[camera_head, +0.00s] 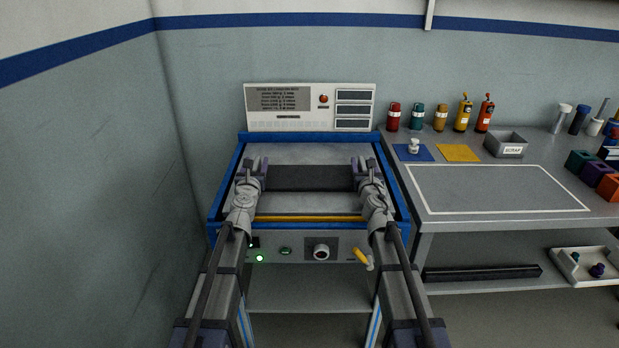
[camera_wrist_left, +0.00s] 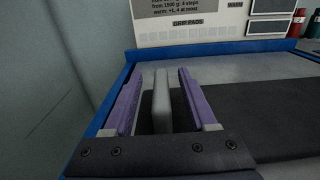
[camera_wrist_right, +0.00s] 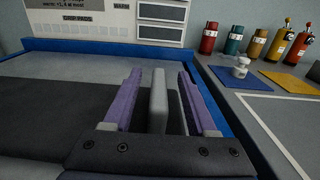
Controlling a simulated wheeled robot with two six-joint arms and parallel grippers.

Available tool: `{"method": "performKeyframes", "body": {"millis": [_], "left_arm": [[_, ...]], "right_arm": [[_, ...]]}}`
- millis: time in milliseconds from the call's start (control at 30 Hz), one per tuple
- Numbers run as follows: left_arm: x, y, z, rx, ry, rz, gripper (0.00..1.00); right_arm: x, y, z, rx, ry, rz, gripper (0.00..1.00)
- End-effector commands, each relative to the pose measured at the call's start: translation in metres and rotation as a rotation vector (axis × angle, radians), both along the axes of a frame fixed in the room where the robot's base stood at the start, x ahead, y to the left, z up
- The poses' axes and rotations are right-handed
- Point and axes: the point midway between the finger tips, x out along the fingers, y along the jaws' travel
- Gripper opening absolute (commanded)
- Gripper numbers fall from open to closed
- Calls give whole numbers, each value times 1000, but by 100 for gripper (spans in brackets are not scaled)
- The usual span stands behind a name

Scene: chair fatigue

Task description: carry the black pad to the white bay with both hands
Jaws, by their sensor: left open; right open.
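The black pad (camera_head: 310,178) lies flat on the grey bed of a blue-framed machine, and part of it shows in both wrist views (camera_wrist_left: 265,110) (camera_wrist_right: 50,113). My left gripper (camera_head: 254,166) is open at the pad's left end. In the left wrist view its purple fingers stand either side of a grey upright grip (camera_wrist_left: 161,103). My right gripper (camera_head: 363,166) is open at the pad's right end, its fingers either side of another grey grip (camera_wrist_right: 158,103). Contact cannot be told. The white bay (camera_head: 494,211) is an empty white-outlined rectangle on the bench at right.
The blue frame (camera_head: 390,182) rims the bed, with a control panel (camera_head: 310,107) behind. A yellow bar (camera_head: 308,218) crosses the front. On the bench, bottles (camera_head: 440,118), blue and yellow mats (camera_head: 458,153) and a scrap box (camera_head: 505,144) stand behind the bay; coloured bins (camera_head: 597,173) stand right.

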Motion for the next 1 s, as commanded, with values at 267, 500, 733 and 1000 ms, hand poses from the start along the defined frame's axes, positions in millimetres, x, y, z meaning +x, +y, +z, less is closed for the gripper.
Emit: {"method": "performKeyframes", "body": {"millis": [267,500,733,1000], "left_arm": [[-1,0,0,0,0,0,48],[-1,0,0,0,0,0,22],[-1,0,0,0,0,0,0],[-1,0,0,0,0,0,0]], "right_arm": [[-1,0,0,0,0,0,48],[-1,0,0,0,0,0,22],[-1,0,0,0,0,0,0],[-1,0,0,0,0,0,0]]}}
